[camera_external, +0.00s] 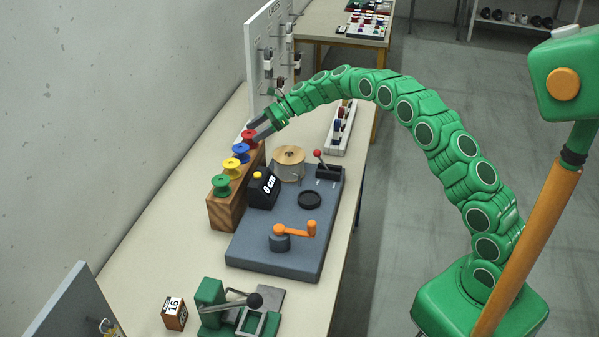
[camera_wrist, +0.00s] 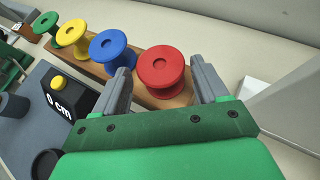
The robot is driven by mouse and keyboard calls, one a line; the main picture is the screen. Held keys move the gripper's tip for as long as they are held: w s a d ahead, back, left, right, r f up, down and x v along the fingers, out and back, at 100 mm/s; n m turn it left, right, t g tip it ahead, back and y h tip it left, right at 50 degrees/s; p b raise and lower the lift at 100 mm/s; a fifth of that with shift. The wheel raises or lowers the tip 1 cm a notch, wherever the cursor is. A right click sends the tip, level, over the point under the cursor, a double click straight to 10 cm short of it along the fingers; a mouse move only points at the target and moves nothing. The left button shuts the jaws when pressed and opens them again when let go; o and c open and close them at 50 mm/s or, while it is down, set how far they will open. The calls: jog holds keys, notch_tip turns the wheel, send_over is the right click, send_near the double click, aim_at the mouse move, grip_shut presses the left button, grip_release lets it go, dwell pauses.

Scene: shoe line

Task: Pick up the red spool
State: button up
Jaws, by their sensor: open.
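The red spool (camera_external: 249,139) stands at the far end of a row of spools on a wooden block (camera_external: 224,213). In the wrist view the red spool (camera_wrist: 161,67) lies between my two open fingers, with a visible gap to each side. My gripper (camera_external: 260,129) is at the red spool in the external view, its fingers partly covering it. In the wrist view my gripper (camera_wrist: 163,88) holds nothing. I cannot tell whether a finger touches the spool.
The blue spool (camera_wrist: 112,48) stands close beside my left finger. Yellow (camera_wrist: 77,38) and green (camera_wrist: 47,26) spools follow. A grey board (camera_external: 275,252) carries a black 0 cm counter (camera_external: 263,189), an orange crank (camera_external: 294,235) and a wooden reel (camera_external: 289,160). A white panel (camera_external: 265,62) stands behind.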

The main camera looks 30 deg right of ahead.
aim_at(252, 133)
jog(key=x, duration=0.3)
jog(key=shift+a, duration=0.15)
jog(key=c, duration=0.7)
jog(key=shift+c, duration=0.2)
